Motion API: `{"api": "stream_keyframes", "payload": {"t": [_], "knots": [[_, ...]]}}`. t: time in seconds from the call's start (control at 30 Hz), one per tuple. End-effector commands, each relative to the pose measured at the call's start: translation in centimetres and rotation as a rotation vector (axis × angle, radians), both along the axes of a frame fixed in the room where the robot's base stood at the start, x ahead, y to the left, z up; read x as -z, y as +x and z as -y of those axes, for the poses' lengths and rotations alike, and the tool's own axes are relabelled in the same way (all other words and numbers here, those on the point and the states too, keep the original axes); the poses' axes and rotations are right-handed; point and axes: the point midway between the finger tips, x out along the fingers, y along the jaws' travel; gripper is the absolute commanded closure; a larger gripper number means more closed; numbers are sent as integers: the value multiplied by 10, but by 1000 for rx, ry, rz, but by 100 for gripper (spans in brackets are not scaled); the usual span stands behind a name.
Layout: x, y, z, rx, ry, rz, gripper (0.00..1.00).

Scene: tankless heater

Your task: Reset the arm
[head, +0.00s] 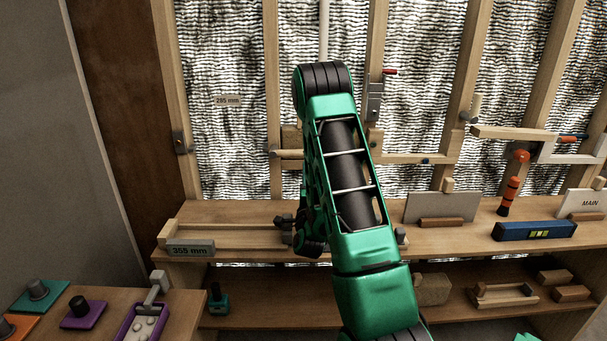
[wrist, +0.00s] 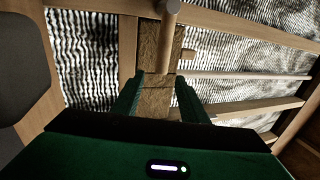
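My green arm reaches up and forward over the workbench in the middle of the head view, and its bulk hides the gripper there. In the wrist view my gripper (wrist: 160,82) has its two green fingers apart. A wooden block (wrist: 155,100) shows between and beyond the fingers; no grip on it is visible. A pale round pipe (wrist: 169,40) stands in front of the wood beyond the fingertips.
The workbench (head: 460,239) holds a blue level (head: 534,231), an orange-and-black tool (head: 510,196) and a grey panel (head: 441,206). Open wall studs (head: 274,90) and a cross rail stand behind. A side table (head: 185,301) with coloured plates is at lower left.

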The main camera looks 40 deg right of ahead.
Motion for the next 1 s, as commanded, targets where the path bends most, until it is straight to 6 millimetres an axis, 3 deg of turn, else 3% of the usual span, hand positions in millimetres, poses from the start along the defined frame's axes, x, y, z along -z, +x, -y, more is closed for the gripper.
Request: {"api": "stream_keyframes", "payload": {"t": [0.6, 0.77, 1.0], "knots": [[-2, 4, -3, -12, -7, -21, 60], [-7, 23, -18, -75, -43, -144, 60], [-9, 47, -53, -203, -146, -439, 60]]}}
